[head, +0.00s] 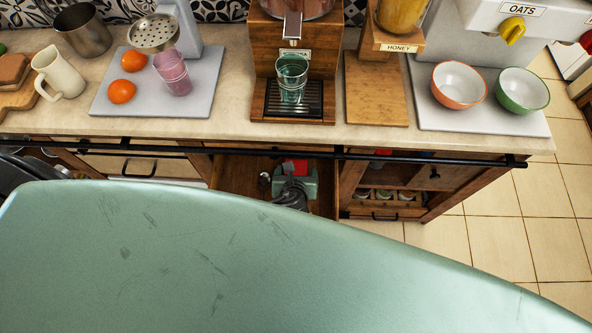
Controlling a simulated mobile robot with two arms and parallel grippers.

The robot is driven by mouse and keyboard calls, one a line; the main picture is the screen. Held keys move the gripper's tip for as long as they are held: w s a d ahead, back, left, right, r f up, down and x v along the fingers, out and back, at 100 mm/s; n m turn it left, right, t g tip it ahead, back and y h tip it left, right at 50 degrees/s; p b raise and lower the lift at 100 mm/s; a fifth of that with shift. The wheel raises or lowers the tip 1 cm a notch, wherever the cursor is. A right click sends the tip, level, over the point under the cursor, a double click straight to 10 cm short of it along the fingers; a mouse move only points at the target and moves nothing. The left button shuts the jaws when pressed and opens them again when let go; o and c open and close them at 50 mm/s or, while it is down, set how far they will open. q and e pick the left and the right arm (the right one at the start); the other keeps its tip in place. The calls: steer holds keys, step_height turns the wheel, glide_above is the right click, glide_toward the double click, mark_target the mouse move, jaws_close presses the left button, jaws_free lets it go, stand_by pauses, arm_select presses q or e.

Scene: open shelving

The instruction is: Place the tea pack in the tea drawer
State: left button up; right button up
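An open wooden drawer (236,178) is pulled out below the middle of the counter; I cannot read a label on it. My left gripper (290,197), with a green body and dark grey fingers, is over or inside this drawer. A small red thing (298,166) shows just behind the gripper; I cannot tell whether it is the tea pack or whether the gripper touches it. The fingers are too small and dark to show whether they are open or closed. My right gripper is not in view. My own green body hides the foreground.
A dark rail (450,159) runs along the counter front. On the counter stand a drink dispenser (275,55), a pink cup (173,72), oranges (121,92), an orange bowl (459,85) and a green bowl (522,91). Open shelving (400,173) with small jars is right of the drawer.

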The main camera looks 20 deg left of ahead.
arm_select(q)
steer(key=shift+r, duration=0.1)
steer(key=shift+r, duration=0.35)
steer(key=p+v, duration=0.1)
steer(key=v, duration=1.1)
steer(key=shift+s+r, duration=0.1)
